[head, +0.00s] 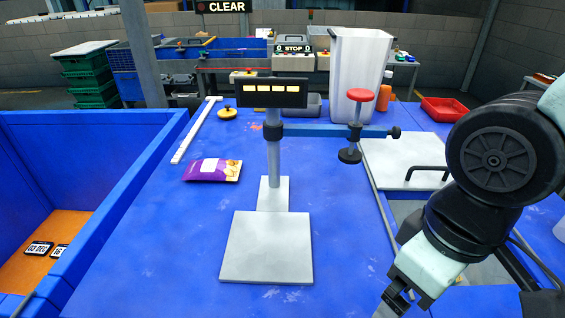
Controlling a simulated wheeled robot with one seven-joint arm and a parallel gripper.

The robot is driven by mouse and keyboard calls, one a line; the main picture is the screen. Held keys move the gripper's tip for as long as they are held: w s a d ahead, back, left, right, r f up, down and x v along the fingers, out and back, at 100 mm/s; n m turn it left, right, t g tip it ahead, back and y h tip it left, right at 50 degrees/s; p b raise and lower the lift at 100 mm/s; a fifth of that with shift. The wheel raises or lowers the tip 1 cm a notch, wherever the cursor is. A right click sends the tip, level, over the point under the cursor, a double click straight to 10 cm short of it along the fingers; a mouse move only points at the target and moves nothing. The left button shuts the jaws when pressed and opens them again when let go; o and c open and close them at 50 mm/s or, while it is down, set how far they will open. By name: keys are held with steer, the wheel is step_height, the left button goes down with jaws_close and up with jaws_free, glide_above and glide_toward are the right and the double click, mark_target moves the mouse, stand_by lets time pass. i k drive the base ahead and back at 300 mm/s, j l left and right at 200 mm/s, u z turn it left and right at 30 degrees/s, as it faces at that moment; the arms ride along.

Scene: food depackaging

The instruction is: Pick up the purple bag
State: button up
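The purple bag (212,170) lies flat on the blue table, left of the grey post of the scale-like stand. It has a yellow-orange picture at its right end. My gripper (388,304) is at the bottom right, at the end of my arm, well apart from the bag and nearer to me. Only part of the gripper shows, as its tips run to the lower frame edge. Whether its fingers are open or shut is not clear. Nothing is seen held in it.
A stand with a flat metal plate (267,248) and a display (272,94) is between bag and gripper. A red-topped plunger (360,95) hangs on its side arm. A blue bin (120,190) is at left. A white bar (195,130) lies behind the bag. Table in front is clear.

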mark_target(218, 170)
steer(key=j+u, duration=0.35)
steer(key=i+j+u, duration=0.15)
steer(key=j+u, duration=0.15)
steer(key=j, duration=0.15)
steer(key=i+j+u, duration=0.15)
steer(key=j+u, duration=0.2)
steer(key=i+j+u, duration=0.15)
steer(key=j+u, duration=0.15)
